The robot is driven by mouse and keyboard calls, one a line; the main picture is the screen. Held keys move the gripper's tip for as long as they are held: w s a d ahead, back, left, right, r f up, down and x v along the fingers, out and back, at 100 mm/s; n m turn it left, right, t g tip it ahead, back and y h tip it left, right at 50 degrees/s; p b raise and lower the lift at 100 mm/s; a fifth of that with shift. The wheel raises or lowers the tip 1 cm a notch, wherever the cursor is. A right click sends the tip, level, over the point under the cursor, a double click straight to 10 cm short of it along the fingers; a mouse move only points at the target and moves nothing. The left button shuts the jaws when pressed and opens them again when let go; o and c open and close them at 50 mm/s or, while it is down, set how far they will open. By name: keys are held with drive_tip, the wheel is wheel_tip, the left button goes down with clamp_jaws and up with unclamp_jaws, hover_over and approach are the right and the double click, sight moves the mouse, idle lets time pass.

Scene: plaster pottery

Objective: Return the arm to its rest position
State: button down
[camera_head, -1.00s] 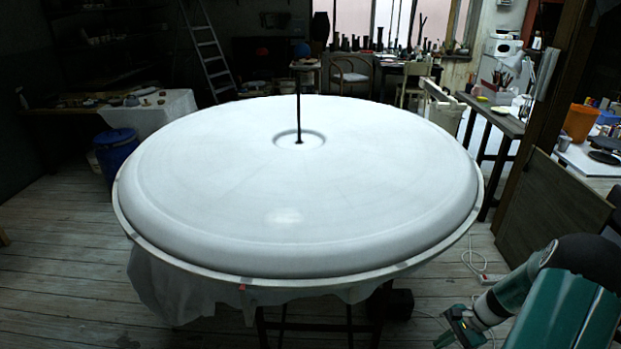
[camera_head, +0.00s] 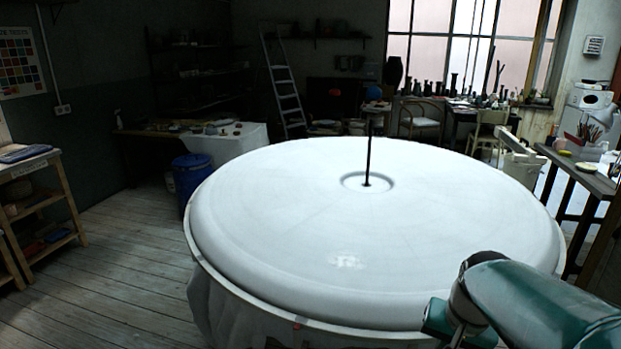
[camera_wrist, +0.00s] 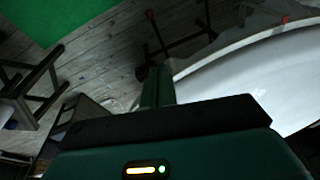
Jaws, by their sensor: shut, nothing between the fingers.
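My arm comes in at the lower right of the head view, bent with its green and grey links in front of the near right rim of the big white plaster disc (camera_head: 300,220). My gripper (camera_wrist: 158,78) shows in the wrist view as dark green fingers pressed together, with nothing between them. It points toward the plank floor beside the disc. The disc's pale edge (camera_wrist: 240,75) fills the right of the wrist view. In the head view, the fingertips are cut off or too dark to make out.
A thin black rod (camera_head: 368,150) stands up from the disc's centre. A blue bin (camera_head: 192,180) stands behind it to the left, and a wooden shelf (camera_head: 45,215) is at the far left. Plank floor (camera_head: 120,260) is clear on the left. A worktable (camera_head: 585,170) stands at right.

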drive_tip(key=s+a+r+n+t, duration=0.3)
drive_tip(key=s+a+r+n, duration=0.2)
drive_tip(key=s+a, duration=0.3)
drive_tip(key=shift+s+a+r, duration=0.4)
drive_tip(key=shift+s+r, duration=0.15)
drive_tip(key=shift+s, duration=0.25)
